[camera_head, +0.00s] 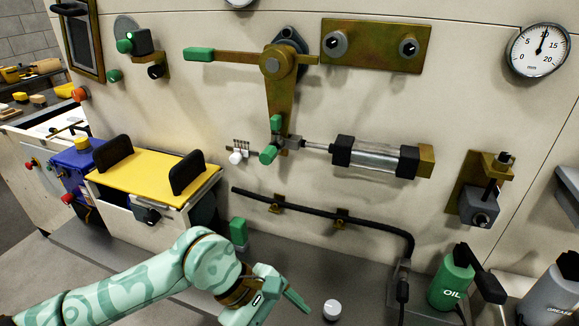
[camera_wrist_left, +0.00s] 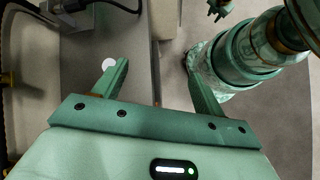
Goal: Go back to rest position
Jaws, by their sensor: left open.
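My left arm (camera_head: 130,288) reaches in from the lower left in the head view. Its gripper (camera_head: 284,306) is low in front of the machine wall, over the grey ledge. In the left wrist view the two fingers stand wide apart with nothing between them, so the gripper (camera_wrist_left: 157,64) is open and empty. A white round cap (camera_head: 332,309) is to the right of the gripper on the ledge. It also shows in the wrist view (camera_wrist_left: 108,64), partly behind the left finger. A patterned green link of mine fills the upper right there. I do not make out my right gripper.
A yellow-topped hopper (camera_head: 150,174) stands at the left. A black hose (camera_head: 320,215) runs along the wall. A green oil bottle (camera_head: 451,281) and a grey grease bottle (camera_head: 552,298) stand at the right. A green lever (camera_head: 200,54) and a glass cylinder (camera_head: 375,155) are above.

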